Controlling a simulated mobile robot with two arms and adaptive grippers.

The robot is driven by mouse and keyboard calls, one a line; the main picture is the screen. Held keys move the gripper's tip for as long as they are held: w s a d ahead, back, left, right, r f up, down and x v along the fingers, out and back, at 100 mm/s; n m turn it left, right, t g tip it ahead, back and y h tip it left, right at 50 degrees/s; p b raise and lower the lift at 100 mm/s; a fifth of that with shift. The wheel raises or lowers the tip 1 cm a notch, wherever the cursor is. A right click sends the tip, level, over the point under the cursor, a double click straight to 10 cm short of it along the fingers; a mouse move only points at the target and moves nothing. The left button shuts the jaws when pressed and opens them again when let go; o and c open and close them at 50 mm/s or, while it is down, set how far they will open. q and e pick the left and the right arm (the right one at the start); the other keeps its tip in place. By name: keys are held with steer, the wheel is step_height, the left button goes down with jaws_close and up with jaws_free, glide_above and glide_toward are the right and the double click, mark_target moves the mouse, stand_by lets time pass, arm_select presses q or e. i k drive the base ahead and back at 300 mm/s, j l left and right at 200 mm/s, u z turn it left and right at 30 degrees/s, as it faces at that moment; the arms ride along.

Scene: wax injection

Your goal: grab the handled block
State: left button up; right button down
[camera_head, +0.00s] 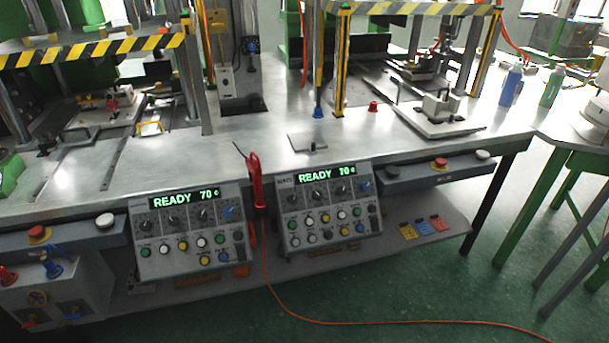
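A metal block (440,106) with a raised part on top sits on a flat light plate (428,124) at the right end of the workbench. On the left of the bench, a small piece with a yellow handle (149,127) lies flat on the metal top. A grey plate with a dark knob or handle (308,142) lies near the middle front edge. I cannot tell for sure which of these is the handled block. Neither of my grippers shows in the head view.
Presses with yellow-black striped bars (95,50) stand over the bench (255,135). Two control panels reading READY (190,232) (328,212) hang at the front, with a red tool (255,180) between them. Blue (511,85) and green (552,86) bottles stand at right.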

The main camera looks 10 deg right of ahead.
mark_target(436, 109)
steer(key=z, duration=1.25)
steer(key=i+l, duration=0.3)
steer(key=i+u, duration=0.05)
steer(key=i, duration=0.05)
